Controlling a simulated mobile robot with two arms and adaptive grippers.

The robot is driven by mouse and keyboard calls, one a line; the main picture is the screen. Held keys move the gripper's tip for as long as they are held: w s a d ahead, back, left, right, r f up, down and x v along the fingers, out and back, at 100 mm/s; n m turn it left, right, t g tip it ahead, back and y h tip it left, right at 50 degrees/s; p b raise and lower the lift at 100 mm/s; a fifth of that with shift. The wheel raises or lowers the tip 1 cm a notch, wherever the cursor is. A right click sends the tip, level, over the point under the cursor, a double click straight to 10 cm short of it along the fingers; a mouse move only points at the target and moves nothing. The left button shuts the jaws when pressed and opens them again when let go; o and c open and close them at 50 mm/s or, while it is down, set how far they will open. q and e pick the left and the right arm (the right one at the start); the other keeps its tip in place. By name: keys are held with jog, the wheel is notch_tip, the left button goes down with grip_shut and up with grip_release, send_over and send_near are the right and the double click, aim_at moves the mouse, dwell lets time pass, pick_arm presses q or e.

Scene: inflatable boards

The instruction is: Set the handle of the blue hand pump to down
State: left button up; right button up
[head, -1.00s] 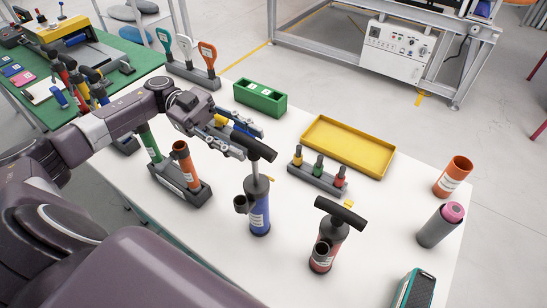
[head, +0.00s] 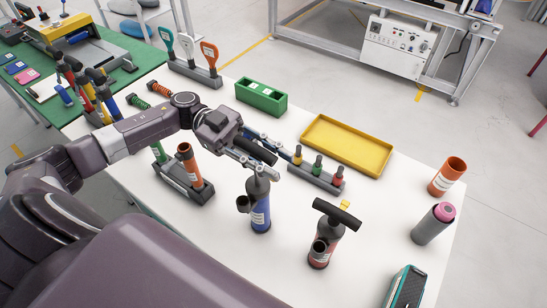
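The blue hand pump (head: 261,217) stands upright on the white table, with a grey top and a side cup. Its black T-handle (head: 256,151) is raised above the body; the rod under it is mostly hidden. My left gripper (head: 286,163) comes in from the left, its two fingers spread on either side of the handle. The fingers look open around it; contact cannot be made out. My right gripper is not in view.
A red hand pump (head: 322,245) with a black handle stands to the right. A grey rack with several small handles (head: 317,172) and a yellow tray (head: 347,143) lie behind. A green box (head: 261,98), an orange cup (head: 447,176) and a grey cylinder (head: 432,226) are also near.

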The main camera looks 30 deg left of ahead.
pick_arm(q)
grip_shut()
notch_tip(320, 180, down, 4)
jog(key=b, duration=0.2)
jog(key=shift+w+r+b, duration=0.1)
jog(key=shift+b, duration=0.25)
jog(key=shift+o, duration=1.8)
grip_release()
jog(key=shift+r, duration=0.1)
jog(key=w+a, duration=0.1)
jog(key=a, duration=1.1)
jog(key=shift+w, duration=0.15)
